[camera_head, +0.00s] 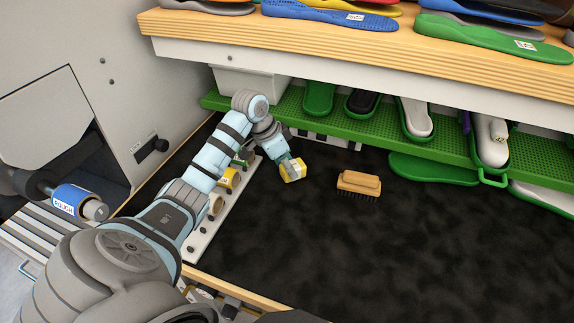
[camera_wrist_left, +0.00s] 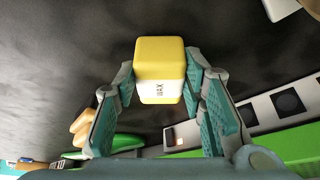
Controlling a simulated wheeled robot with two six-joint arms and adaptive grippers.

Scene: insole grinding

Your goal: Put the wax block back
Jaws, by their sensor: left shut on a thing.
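The wax block (camera_head: 293,169) is yellow with a white label. My left gripper (camera_head: 284,160) is shut on it and holds it over the dark work surface. In the left wrist view the wax block (camera_wrist_left: 160,62) sits between the two fingertips (camera_wrist_left: 160,80), with its "WAX" label facing the camera. A white holder strip (camera_head: 207,222) with several items on it lies under and beside my left arm, left of the block. Part of this strip is hidden by the arm. My right gripper is not in view.
A wooden brush (camera_head: 358,184) lies on the dark surface (camera_head: 330,245) right of the block. A green perforated shelf (camera_head: 360,128) with several shoe insoles runs along the back. A grinder roller labelled "ROUGH" (camera_head: 72,200) sticks out at the left. The front middle is clear.

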